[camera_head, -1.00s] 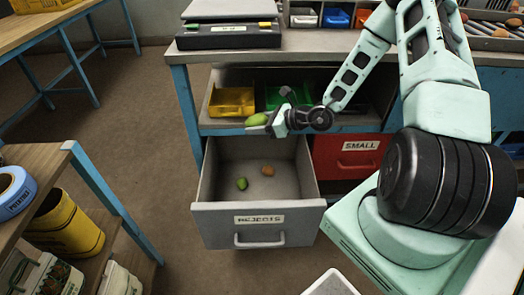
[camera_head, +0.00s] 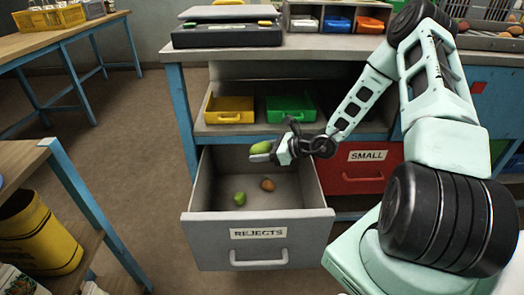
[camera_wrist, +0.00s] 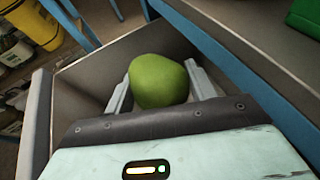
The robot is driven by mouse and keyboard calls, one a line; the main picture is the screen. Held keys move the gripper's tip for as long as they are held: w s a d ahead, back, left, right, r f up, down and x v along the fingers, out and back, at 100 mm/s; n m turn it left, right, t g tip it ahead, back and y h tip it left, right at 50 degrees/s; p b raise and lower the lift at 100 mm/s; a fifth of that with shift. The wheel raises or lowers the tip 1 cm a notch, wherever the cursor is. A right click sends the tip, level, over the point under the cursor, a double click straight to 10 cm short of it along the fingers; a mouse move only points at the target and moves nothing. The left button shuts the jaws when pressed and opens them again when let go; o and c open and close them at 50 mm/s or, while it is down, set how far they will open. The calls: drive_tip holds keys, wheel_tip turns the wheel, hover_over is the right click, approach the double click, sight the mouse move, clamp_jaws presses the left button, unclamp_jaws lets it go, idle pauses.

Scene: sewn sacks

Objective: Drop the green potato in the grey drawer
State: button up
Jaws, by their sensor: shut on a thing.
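A green potato (camera_head: 261,147) is held between the fingertips of my gripper (camera_head: 272,152), above the back part of the open drawer. In the wrist view the green potato (camera_wrist: 158,80) sits between the two grey fingers of my gripper (camera_wrist: 160,92), with the drawer wall (camera_wrist: 85,95) below and around it. The grey drawer (camera_head: 212,229), labelled REJECTS, is pulled out. On its floor lie another green potato (camera_head: 240,199) and a brownish one (camera_head: 267,185), apart from each other.
A shut red drawer labelled SMALL (camera_head: 335,178) is to the right. A yellow bin (camera_head: 230,117) and a green bin (camera_head: 290,117) stand on the shelf above. A scale (camera_head: 227,37) is on the worktop. A wooden shelf (camera_head: 25,158) with a yellow container (camera_head: 38,235) stands at left.

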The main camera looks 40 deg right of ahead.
drive_tip(key=shift+f, duration=0.55)
drive_tip(key=o, duration=1.1)
drive_tip(key=shift+o, duration=0.2)
drive_tip(key=p+v, duration=0.3)
drive_tip(key=v, duration=1.4)
drive_tip(key=shift+r, duration=0.25)
drive_tip(key=shift+s, duration=0.1)
